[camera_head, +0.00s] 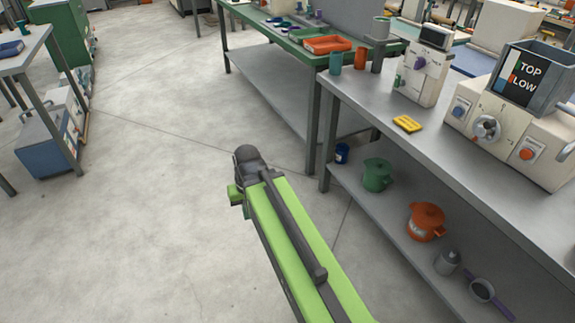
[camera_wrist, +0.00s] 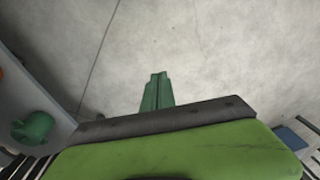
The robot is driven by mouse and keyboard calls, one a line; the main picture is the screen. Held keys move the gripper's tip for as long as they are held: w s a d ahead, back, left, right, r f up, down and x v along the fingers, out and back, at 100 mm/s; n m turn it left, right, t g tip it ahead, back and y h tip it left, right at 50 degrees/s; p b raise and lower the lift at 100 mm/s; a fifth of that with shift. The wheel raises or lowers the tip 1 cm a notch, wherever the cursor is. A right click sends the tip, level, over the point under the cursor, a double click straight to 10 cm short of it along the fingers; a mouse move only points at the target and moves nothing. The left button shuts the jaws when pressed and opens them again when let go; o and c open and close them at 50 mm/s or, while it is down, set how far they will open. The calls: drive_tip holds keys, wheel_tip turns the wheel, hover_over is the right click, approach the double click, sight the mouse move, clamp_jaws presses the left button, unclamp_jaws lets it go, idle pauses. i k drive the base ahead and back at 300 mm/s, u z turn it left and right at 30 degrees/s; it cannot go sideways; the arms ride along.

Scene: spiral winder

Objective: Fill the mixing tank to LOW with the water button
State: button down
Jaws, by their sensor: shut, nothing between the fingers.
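The mixing tank (camera_head: 546,78) is a grey open box at the right of the head view, with a black panel marked TOP and LOW. It sits on a cream machine body (camera_head: 497,128) on the grey workbench. A blue button (camera_head: 459,108) is on the left of the body's front, a dial with a grey handle (camera_head: 487,128) in the middle, and an orange button (camera_head: 527,152) on the right. The water level inside cannot be read. My gripper (camera_wrist: 158,78) is shut and empty in the wrist view, over bare floor, well left of the machine and apart from it.
The floor (camera_head: 130,210) at left is clear.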

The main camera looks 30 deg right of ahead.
sight(458, 111)
drive_tip(key=z, duration=1.8)
